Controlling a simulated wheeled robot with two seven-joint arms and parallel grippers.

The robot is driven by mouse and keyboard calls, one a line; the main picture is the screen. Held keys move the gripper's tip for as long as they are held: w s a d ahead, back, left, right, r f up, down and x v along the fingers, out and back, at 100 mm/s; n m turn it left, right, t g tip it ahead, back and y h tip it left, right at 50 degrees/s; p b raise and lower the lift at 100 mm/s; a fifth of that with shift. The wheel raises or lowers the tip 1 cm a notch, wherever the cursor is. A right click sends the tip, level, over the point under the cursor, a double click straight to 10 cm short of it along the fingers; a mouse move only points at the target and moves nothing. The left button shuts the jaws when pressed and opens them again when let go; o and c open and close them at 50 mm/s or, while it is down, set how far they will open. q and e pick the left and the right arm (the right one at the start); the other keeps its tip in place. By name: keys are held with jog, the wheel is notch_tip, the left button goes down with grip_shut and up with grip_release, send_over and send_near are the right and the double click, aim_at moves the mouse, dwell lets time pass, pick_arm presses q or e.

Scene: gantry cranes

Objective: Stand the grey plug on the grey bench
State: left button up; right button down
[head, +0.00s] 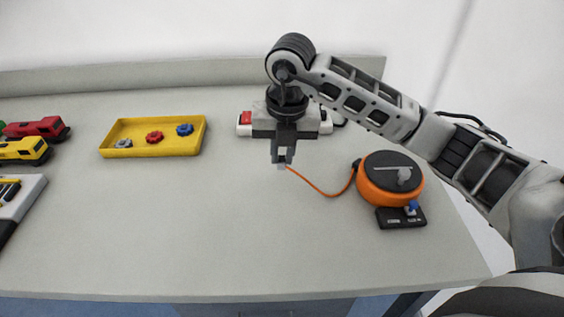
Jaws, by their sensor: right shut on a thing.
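My right gripper (283,158) hangs pointing down over the middle of the grey bench (230,235). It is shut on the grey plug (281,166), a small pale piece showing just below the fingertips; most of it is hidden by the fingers. An orange cord (322,190) runs from the plug to the orange reel (392,180) on the right. I cannot tell for sure whether the plug touches the bench. My left gripper is not in view.
A white block with a red switch (246,118) stands behind my right gripper. A yellow tray (152,151) holds grey, red and blue knobs. Red (37,128) and yellow (24,150) vehicles stand far left. A black box (401,219) lies before the reel. The front middle is clear.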

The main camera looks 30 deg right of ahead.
aim_at(283, 156)
jog(key=f, duration=0.3)
jog(key=shift+w+d+f+p, duration=0.1)
jog(key=shift+w+f+p, duration=0.15)
jog(key=shift+p, duration=0.1)
jog(key=shift+f, duration=0.15)
jog(key=shift+f, duration=0.2)
jog(key=c, duration=1.4)
grip_release()
jog(key=shift+r, duration=0.1)
jog(key=shift+r, duration=0.15)
jog(key=r, duration=0.4)
jog(key=s+r, duration=0.1)
jog(key=r, duration=0.7)
jog(key=shift+s, duration=0.2)
